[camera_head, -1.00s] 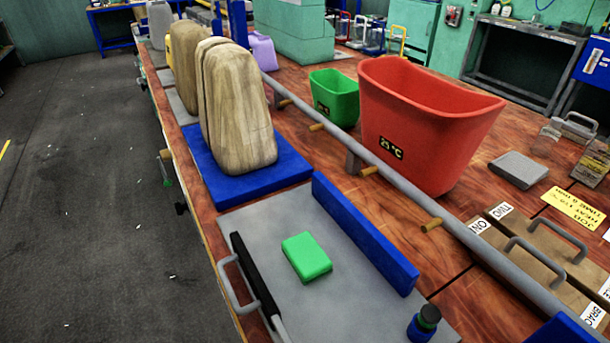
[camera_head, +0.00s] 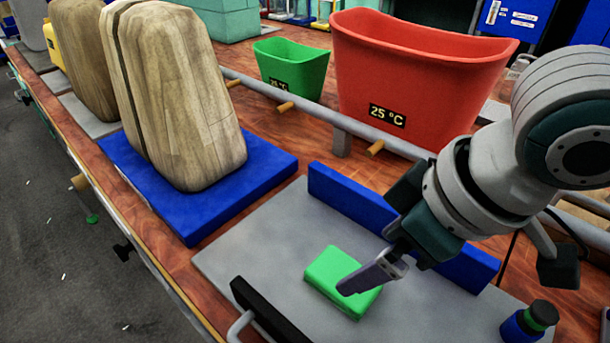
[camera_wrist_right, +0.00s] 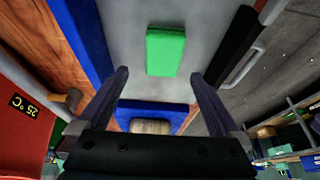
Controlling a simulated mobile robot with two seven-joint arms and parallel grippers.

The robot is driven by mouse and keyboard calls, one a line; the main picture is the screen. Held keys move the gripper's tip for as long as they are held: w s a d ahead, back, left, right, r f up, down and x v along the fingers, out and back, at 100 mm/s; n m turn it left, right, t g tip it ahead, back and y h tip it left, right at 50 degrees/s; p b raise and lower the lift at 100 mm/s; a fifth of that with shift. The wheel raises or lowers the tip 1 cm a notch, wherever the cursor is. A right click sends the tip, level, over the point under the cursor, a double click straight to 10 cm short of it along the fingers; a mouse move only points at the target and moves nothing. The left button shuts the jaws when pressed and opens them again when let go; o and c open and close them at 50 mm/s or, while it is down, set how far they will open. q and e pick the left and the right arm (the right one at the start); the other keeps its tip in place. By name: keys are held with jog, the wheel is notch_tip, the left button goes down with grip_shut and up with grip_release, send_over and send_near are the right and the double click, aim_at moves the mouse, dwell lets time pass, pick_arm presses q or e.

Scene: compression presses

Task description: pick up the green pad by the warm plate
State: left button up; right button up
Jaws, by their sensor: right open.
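The green pad (camera_head: 340,280) is a small rounded block lying flat on a grey plate (camera_head: 260,235), between a blue wall and a black bar. I cannot tell whether this is the warm plate. My right gripper (camera_head: 368,277) reaches in from the right, above the pad, and hides part of it. In the right wrist view the pad (camera_wrist_right: 165,50) shows ahead of the two spread, empty fingers (camera_wrist_right: 159,73). Contact is not visible. My left gripper is not in view.
A blue wall (camera_head: 355,205) edges the plate's far side. A black bar with a handle (camera_head: 265,315) edges the near side. A blue and black bottle (camera_head: 530,322) stands at right. Wooden blocks (camera_head: 180,95), a red bin (camera_head: 410,75) and a green bin (camera_head: 290,65) stand behind.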

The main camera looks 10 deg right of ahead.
jog(key=shift+x, duration=0.95)
jog(key=b+x, duration=0.1)
jog(key=x, duration=0.4)
jog(key=shift+s+a+b, duration=0.2)
jog(key=shift+b, duration=0.2)
jog(key=shift+c, duration=0.2)
jog(key=c, duration=1.2)
